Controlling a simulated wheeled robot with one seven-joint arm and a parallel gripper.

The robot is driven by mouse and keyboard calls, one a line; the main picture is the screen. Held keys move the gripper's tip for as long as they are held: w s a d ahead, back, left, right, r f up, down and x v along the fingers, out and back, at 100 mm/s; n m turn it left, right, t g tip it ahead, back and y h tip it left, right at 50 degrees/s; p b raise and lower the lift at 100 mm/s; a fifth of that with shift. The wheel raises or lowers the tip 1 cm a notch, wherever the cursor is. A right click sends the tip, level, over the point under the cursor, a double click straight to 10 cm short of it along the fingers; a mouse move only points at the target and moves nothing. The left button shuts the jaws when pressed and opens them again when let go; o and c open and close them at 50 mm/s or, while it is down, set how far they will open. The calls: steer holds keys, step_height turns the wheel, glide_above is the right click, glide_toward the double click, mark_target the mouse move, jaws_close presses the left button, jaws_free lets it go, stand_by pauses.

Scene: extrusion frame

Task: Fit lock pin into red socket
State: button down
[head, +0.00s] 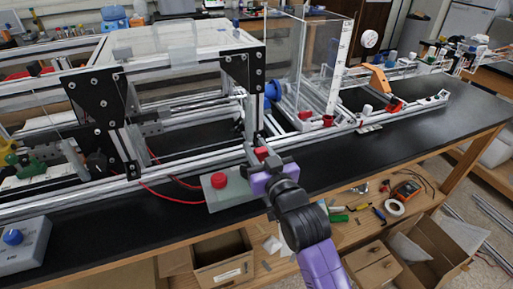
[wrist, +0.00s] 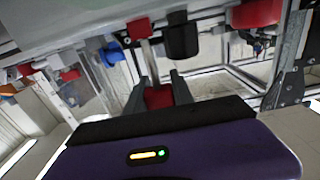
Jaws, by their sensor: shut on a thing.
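My gripper (head: 262,158) is at the front rail of the extrusion frame, right of the grey box. It is shut on a small red piece, which I take as the lock pin (head: 262,153). In the wrist view the red piece (wrist: 158,97) sits between the two dark fingers (wrist: 158,90), with a pale post beyond it. Another red part (wrist: 138,28) shows at the top of that post; I cannot tell whether it is the red socket. Small red parts (head: 328,120) also sit on the right-hand rails. The pin's tip and any contact are hidden.
A grey box with a red button (head: 219,180) stands just left of my gripper, with a red cable behind it. A black-plated upright (head: 242,72) rises close behind. The black bench top (head: 440,115) is clear at right. Tools and tape (head: 394,207) lie on the lower shelf.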

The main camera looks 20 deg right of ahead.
mark_target(261, 161)
steer(key=shift+f+b, duration=0.45)
steer(key=shift+f, duration=0.3)
steer(key=c, duration=1)
jaws_free()
steer(key=s, duration=0.6)
steer(key=shift+s+b, duration=0.35)
steer(key=shift+s, duration=0.55)
